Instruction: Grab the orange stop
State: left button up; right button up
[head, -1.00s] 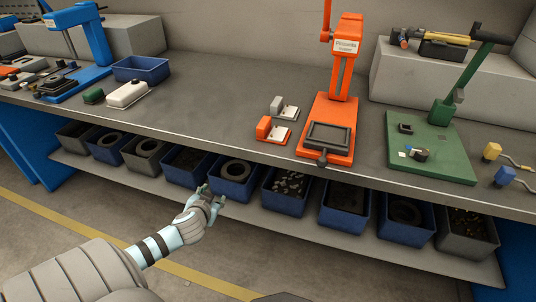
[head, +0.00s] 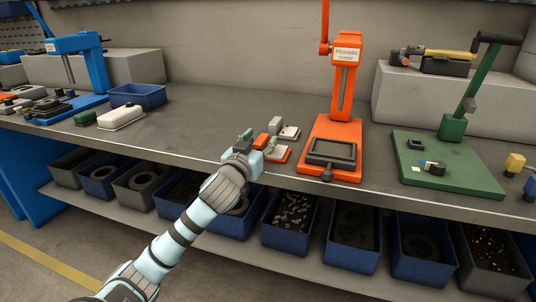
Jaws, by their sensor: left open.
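The orange stop (head: 262,141), a small orange block on a pale metal plate, sits on the grey workbench left of the orange press (head: 331,150). My left gripper (head: 250,150) is at the bench's front edge, just left of the orange stop and partly in front of it. Its fingers are open, and I see nothing held in them. I cannot tell whether they touch the stop. My right gripper is not in view.
A similar grey stop (head: 276,125) sits just behind the orange one. The green press (head: 448,165) stands to the right, the blue press (head: 85,60) and a blue bin (head: 138,95) to the left. Bins with parts line the shelf below (head: 305,262).

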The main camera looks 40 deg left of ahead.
pick_arm(q)
jog(key=shift+x, duration=0.95)
jog(key=shift+s, duration=0.15)
jog(key=shift+c, duration=0.6)
grip_shut()
